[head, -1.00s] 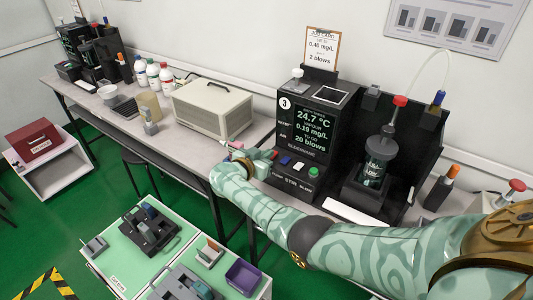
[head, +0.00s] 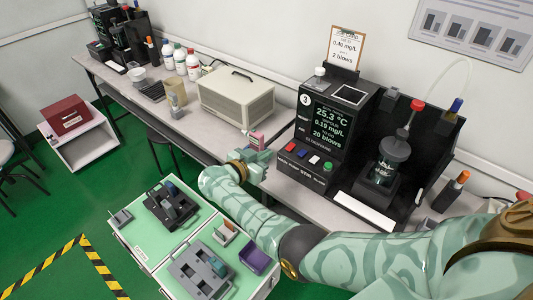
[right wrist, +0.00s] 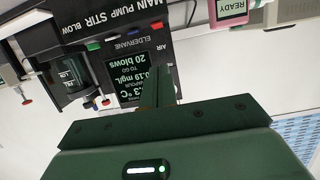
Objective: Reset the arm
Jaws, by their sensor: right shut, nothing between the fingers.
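My right arm reaches in from the right, and its gripper (head: 262,156) is over the front edge of the bench, left of the black station. In the right wrist view its fingers (right wrist: 157,82) are together and empty. A handheld tester with a pink face (head: 256,139) is on the bench just behind the gripper. In the right wrist view the tester (right wrist: 231,11) reads READY, apart from the fingers. The black station (head: 333,125) marked 3 shows 25.3 °C, 0.19 mg/L and 20 blows. My left gripper is out of view.
A beige box (head: 237,98) and bottles (head: 193,66) stand further left on the bench. A capped jar (head: 391,157) stands at the station's right. A green-topped case (head: 150,258) with dark trays is below the arm. Open green floor lies at left.

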